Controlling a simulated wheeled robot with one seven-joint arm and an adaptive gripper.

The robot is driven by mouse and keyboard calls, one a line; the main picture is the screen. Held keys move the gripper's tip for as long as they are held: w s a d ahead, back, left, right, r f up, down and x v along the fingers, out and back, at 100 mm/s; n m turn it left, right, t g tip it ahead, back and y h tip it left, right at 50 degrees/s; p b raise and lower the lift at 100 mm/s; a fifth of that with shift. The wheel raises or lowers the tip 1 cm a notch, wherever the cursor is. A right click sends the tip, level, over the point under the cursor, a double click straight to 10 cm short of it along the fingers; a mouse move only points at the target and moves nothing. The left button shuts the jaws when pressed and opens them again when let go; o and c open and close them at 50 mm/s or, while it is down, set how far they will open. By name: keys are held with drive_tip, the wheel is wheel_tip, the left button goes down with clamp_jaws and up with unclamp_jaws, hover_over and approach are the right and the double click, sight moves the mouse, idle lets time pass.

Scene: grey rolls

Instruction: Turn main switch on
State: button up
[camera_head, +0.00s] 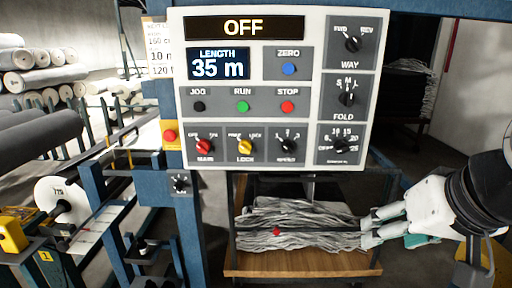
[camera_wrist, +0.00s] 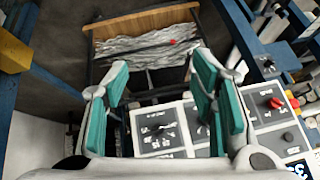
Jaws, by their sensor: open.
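The main switch (camera_head: 205,146) is a red rotary knob marked MAIN at the lower left of the white control panel (camera_head: 263,92). The panel's top display (camera_head: 244,27) reads OFF. My gripper (camera_head: 371,231) is open and empty, below and right of the panel, well apart from the main switch. In the wrist view, my gripper's green-padded fingers (camera_wrist: 160,82) stand apart with nothing held between them. A red knob, which looks like the main switch (camera_wrist: 273,103), shows to the right of the fingers.
A yellow lock knob (camera_head: 245,147) sits just right of the main switch. A red button on a yellow plate (camera_head: 170,135) is just left. A blue post (camera_head: 185,215) stands below. A wooden tray (camera_head: 300,263) with grey folded cloth lies under the panel. Grey rolls (camera_head: 45,77) fill the left.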

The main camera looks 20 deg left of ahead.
drive_tip(key=w+a+r+t+y+p, duration=0.1)
drive_tip(key=w+a+t+y+p, duration=0.1)
drive_tip(key=w+a, duration=0.9)
drive_tip(key=n+t+p, duration=0.2)
drive_tip(key=t+p, duration=0.2)
drive_tip(key=t, duration=0.5)
approach(201, 149)
drive_tip(key=x, duration=1)
drive_tip(key=shift+b, duration=0.35)
drive_tip(key=c, duration=1.2)
